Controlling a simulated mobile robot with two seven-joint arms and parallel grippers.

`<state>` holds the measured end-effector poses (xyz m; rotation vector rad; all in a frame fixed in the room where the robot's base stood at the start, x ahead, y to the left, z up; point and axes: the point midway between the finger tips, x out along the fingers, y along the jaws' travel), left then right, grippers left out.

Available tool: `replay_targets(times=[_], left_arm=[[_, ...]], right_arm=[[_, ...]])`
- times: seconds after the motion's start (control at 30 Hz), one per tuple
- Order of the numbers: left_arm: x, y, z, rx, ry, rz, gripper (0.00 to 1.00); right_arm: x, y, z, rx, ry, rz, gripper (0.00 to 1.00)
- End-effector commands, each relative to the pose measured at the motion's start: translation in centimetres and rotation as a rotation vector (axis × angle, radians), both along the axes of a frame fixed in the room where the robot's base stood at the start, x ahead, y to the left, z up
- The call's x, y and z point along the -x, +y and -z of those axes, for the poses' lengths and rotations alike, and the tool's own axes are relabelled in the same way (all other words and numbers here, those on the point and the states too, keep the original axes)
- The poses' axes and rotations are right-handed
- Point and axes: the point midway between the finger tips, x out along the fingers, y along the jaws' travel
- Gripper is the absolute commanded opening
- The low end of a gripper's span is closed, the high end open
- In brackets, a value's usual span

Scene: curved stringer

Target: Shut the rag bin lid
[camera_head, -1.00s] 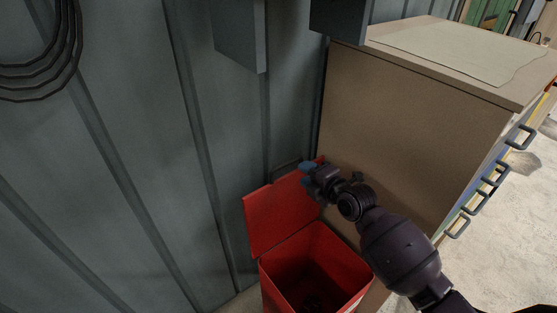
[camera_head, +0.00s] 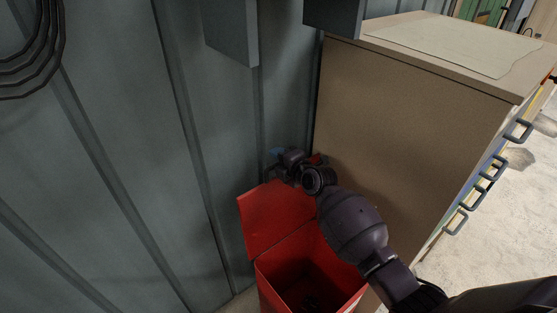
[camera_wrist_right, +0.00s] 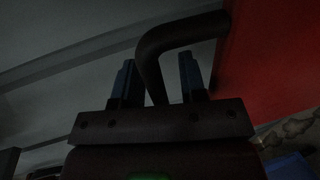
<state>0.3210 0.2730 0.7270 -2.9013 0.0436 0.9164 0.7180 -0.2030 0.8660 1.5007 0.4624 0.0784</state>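The red rag bin (camera_head: 262,290) stands on the floor between the grey wall and the cabinet, its mouth open. Its red lid (camera_head: 275,215) is raised and tilted back toward the wall; it also fills the right side of the right wrist view (camera_wrist_right: 270,60). A dark bent handle (camera_wrist_right: 185,30) joins the lid there. My right gripper (camera_head: 277,154) is at the lid's upper edge, on its wall side. In the wrist view its two blue fingers (camera_wrist_right: 157,62) are apart, and part of the handle runs down between them. Whether they touch it is unclear. My left gripper is out of view.
The brown cabinet (camera_head: 400,120) stands close on the right, with drawer handles (camera_head: 470,196) on its front. The ribbed grey wall (camera_head: 100,180) is close behind the lid. Grey boxes (camera_head: 232,30) hang on the wall above. Open floor (camera_head: 500,240) lies at the right.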

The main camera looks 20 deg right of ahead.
Motion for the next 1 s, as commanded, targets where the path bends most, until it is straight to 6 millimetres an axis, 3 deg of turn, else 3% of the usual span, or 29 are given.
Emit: replay_targets(times=[0.2,0.47,0.77,1.0], left_arm=[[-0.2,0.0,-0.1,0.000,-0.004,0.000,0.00],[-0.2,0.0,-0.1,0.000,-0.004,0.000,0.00],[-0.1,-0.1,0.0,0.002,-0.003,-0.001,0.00],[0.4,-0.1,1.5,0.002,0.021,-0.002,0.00]], right_arm=[[0.0,0.0,0.0,-0.001,0.000,0.000,0.37],[0.0,0.0,0.0,-0.001,0.000,0.000,0.00],[0.1,-0.1,0.1,-0.001,-0.002,0.001,0.00],[1.0,-0.5,0.5,-0.018,-0.051,0.000,0.00]])
